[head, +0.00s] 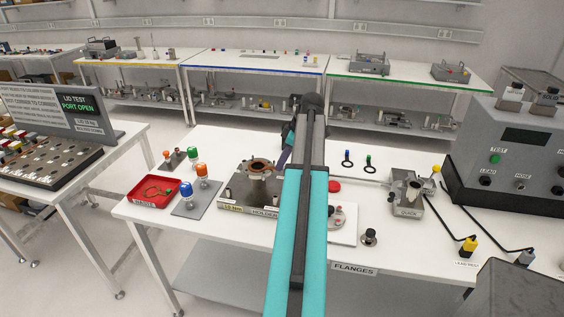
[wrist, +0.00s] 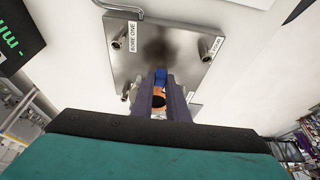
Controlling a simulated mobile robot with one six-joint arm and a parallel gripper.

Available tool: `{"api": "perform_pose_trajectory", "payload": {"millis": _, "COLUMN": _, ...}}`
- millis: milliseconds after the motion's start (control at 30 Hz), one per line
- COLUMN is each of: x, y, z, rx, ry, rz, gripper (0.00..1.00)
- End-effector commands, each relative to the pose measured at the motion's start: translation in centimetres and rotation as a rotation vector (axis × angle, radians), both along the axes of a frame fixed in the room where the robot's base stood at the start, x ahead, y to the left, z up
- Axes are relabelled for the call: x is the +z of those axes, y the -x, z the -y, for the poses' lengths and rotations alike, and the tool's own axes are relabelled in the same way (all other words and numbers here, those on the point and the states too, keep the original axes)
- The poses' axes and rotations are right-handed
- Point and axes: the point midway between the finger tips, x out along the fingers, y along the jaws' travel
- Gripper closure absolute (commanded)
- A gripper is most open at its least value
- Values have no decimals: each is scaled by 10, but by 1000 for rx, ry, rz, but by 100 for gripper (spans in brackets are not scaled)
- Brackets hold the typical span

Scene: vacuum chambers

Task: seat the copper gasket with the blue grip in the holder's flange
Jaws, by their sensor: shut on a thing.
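The copper gasket (wrist: 158,99) shows as an orange-copper ring between my gripper's purple fingers in the wrist view, with its blue grip (wrist: 160,78) at the fingertips. My gripper (wrist: 162,88) is shut on it, and the fingers hide part of the ring. In the head view my gripper (head: 286,155) is mostly hidden behind my arm, just right of the holder (head: 236,199). The holder is a metal plate with posts, and a round flange with a copper-brown top (head: 259,165) stands on it. The gasket itself is not clear in the head view.
A metal plate (wrist: 180,75) labelled "BORE ONE", with corner posts, lies ahead in the wrist view. Left of the holder are a red tray (head: 143,203) and a grey rack (head: 184,211) with orange- and blue-topped pieces. Right of my arm are two dark rings (head: 347,165) and a clamp fixture (head: 407,205).

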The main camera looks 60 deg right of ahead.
Motion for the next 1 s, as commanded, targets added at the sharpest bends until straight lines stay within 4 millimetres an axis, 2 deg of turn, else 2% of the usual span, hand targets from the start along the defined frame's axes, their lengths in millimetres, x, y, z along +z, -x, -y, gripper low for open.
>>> {"api": "perform_pose_trajectory", "payload": {"millis": 500, "x": -2, "y": 0, "z": 0, "rx": 0, "ry": 0, "rz": 0, "gripper": 100}}
{"api": "perform_pose_trajectory", "payload": {"millis": 533, "x": -2, "y": 0, "z": 0, "rx": 0, "ry": 0, "rz": 0, "gripper": 85}}
{"api": "perform_pose_trajectory", "payload": {"millis": 667, "x": -2, "y": 0, "z": 0, "rx": 0, "ry": 0, "rz": 0, "gripper": 64}}
{"api": "perform_pose_trajectory", "payload": {"millis": 1000, "x": -2, "y": 0, "z": 0, "rx": 0, "ry": 0, "rz": 0, "gripper": 64}}
